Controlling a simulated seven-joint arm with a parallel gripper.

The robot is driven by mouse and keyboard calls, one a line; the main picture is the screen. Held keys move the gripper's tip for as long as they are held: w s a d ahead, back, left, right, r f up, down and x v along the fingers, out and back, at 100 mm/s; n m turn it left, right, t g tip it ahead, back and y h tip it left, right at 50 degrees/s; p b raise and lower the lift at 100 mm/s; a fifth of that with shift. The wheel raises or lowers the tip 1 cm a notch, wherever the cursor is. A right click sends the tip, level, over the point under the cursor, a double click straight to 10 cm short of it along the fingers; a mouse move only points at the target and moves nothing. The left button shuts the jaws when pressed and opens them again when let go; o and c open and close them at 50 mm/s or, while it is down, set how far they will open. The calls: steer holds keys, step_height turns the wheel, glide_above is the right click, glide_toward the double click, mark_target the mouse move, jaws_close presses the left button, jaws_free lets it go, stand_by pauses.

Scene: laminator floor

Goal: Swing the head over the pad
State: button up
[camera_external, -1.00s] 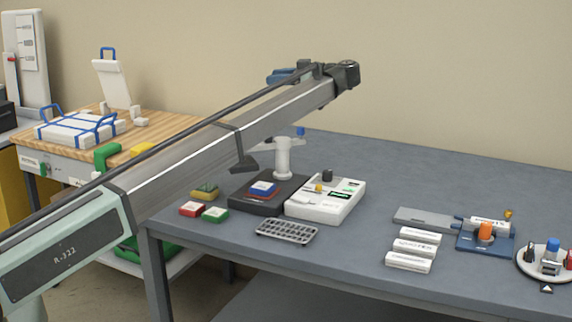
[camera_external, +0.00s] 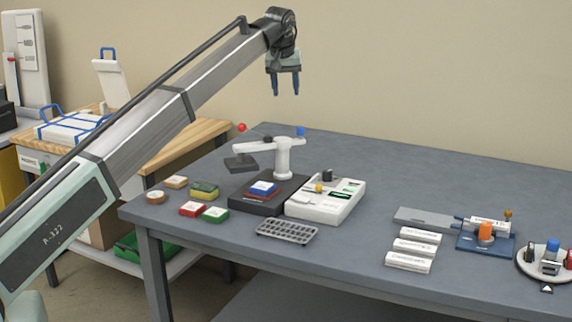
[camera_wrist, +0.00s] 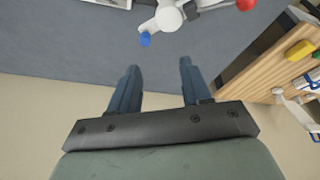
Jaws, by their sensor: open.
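The swing head (camera_external: 241,163) is a dark block hanging under the left end of a white arm (camera_external: 262,145) on a white post (camera_external: 283,160). The arm carries a red ball (camera_external: 242,127) near its left end and a blue knob (camera_external: 300,131) at its right. The head hangs to the left of the dark base (camera_external: 285,190), where a blue and red pad (camera_external: 263,188) lies. My gripper (camera_external: 286,92) is open and empty, high above and behind the post, pointing down. In the wrist view the blue knob (camera_wrist: 145,40) and red ball (camera_wrist: 247,4) show beyond the open fingers (camera_wrist: 157,75).
A white control box (camera_external: 325,203) adjoins the base. Sponges and coloured blocks (camera_external: 204,190) lie at left, a grey grid tray (camera_external: 287,232) in front. White cartons (camera_external: 413,246), a blue fixture (camera_external: 486,240) and a round turntable (camera_external: 546,264) stand at right. The table's back is clear.

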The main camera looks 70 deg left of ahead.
mark_target(300, 128)
steer(key=w+a+f+m, duration=0.1)
steer(key=w+f, duration=0.1)
steer(key=f, duration=0.2)
steer(key=w+a+f+m, duration=0.1)
steer(key=f+m, duration=0.1)
steer(key=f, duration=0.2)
steer(key=w+a+f+m+t, duration=0.1)
steer(key=w+f+m, duration=0.1)
steer(key=f, duration=0.2)
steer(key=shift+w+a+f, duration=0.25)
steer(key=shift+w, duration=0.05)
stand_by(0.3)
jaws_close()
stand_by(0.5)
